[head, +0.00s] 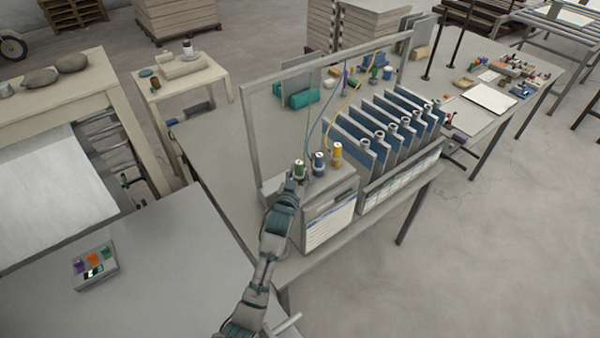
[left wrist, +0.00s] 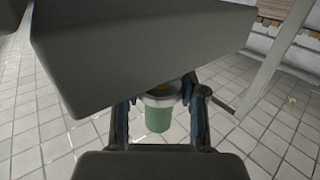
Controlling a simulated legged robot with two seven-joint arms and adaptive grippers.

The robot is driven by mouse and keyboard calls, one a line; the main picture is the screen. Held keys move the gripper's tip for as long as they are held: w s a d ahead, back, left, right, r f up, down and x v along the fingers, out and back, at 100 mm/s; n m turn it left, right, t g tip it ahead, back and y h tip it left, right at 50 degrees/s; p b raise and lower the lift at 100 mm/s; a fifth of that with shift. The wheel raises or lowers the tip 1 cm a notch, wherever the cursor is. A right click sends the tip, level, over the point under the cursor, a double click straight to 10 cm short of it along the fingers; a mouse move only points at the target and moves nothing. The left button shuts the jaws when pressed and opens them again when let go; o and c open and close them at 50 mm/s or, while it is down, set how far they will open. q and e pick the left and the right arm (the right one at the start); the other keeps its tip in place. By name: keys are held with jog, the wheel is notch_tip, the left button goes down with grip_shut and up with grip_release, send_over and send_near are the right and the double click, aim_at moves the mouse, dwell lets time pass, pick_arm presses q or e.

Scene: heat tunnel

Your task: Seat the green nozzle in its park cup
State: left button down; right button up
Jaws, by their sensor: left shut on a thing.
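The green nozzle (head: 299,168) is at the left end of a row on a grey box, with a thin green hose rising from it. My left gripper (head: 298,176) is shut on it. In the left wrist view the green nozzle (left wrist: 158,115) sits between the two fingers (left wrist: 160,108), with a pale ring above its green part. A blue nozzle (head: 319,162) and a yellow nozzle (head: 337,154) stand upright to its right. The green nozzle's park cup is hidden, so I cannot tell whether the nozzle touches it. My right gripper is not in view.
The grey box (head: 347,182) stands on a table under a grey overhead frame (head: 248,130). A rack of blue-and-grey plates (head: 395,130) stands close on the right. A large grey block (left wrist: 140,40) fills the upper left wrist view. The table left of the frame is mostly clear.

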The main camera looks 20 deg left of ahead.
pick_arm(q)
jog(key=shift+f+b, duration=0.4)
jog(key=shift+f, duration=0.4)
jog(key=c, duration=0.6)
grip_release()
jog(key=s, duration=1.2)
jog(key=shift+r, duration=0.25)
